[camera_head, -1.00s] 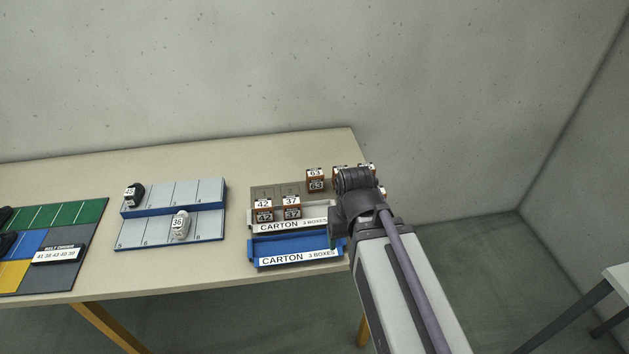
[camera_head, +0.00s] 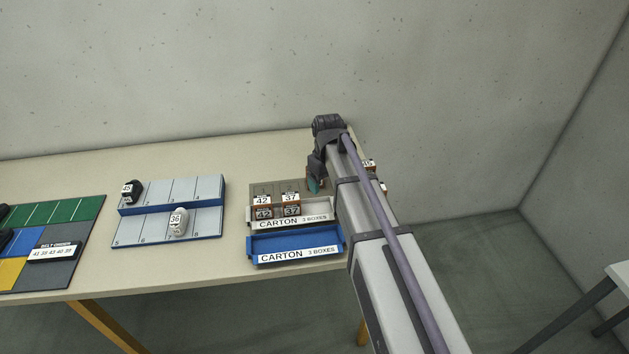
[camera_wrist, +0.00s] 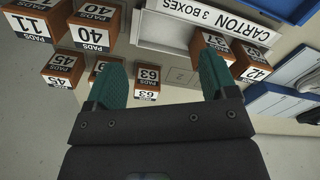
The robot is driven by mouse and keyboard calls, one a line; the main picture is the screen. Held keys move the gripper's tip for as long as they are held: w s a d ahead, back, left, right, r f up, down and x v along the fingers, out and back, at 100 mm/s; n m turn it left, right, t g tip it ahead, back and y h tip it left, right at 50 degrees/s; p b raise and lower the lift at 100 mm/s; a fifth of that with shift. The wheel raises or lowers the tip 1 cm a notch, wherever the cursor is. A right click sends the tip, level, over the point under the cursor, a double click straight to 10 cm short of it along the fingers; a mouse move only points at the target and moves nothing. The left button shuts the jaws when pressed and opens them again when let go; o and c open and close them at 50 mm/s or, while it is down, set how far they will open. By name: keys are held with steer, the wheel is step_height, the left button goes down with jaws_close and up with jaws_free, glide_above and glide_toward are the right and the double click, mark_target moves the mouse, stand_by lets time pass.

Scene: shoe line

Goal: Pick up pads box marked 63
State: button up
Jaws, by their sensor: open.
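The pads box marked 63 (camera_wrist: 147,82) is an orange-brown box with white number labels. In the wrist view it stands on the table between the two teal fingertips of my gripper (camera_wrist: 160,78), nearer the left one. My gripper is open and empty. I cannot tell whether either finger touches the box. In the head view my gripper (camera_head: 315,184) is over the table's far right part, and my arm hides box 63 there.
Boxes marked 45 (camera_wrist: 63,68) and 40 (camera_wrist: 95,28) stand close on the left in the wrist view. Boxes 42 (camera_head: 262,206) and 37 (camera_head: 291,205) sit in the grey carton (camera_head: 324,216). A blue carton (camera_head: 292,241) is in front.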

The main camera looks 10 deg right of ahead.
steer(key=w+n, duration=0.2)
steer(key=w, duration=0.3)
steer(key=w+n, duration=0.3)
steer(key=w, duration=0.1)
steer(key=w+n, duration=0.2)
steer(key=w, duration=0.3)
steer(key=shift+w+a+f+n, duration=0.3)
steer(key=shift+w+f, duration=0.05)
steer(key=n, duration=0.1)
steer(key=w+n, duration=0.1)
steer(key=n, duration=0.1)
steer(key=shift+w+r, duration=0.1)
steer(key=shift+w, duration=0.15)
steer(key=n, duration=0.2)
steer(key=shift+s+n, duration=0.3)
steer(key=shift+s, duration=0.05)
step_height(320, 180, down, 11)
steer(key=b, duration=1.1)
steer(key=shift+r, duration=0.15)
steer(key=shift+c, duration=0.2)
steer(key=c, duration=1)
step_height(320, 180, up, 10)
steer(key=p, duration=1)
steer(key=shift+r, duration=0.15)
steer(key=shift+s, duration=0.1)
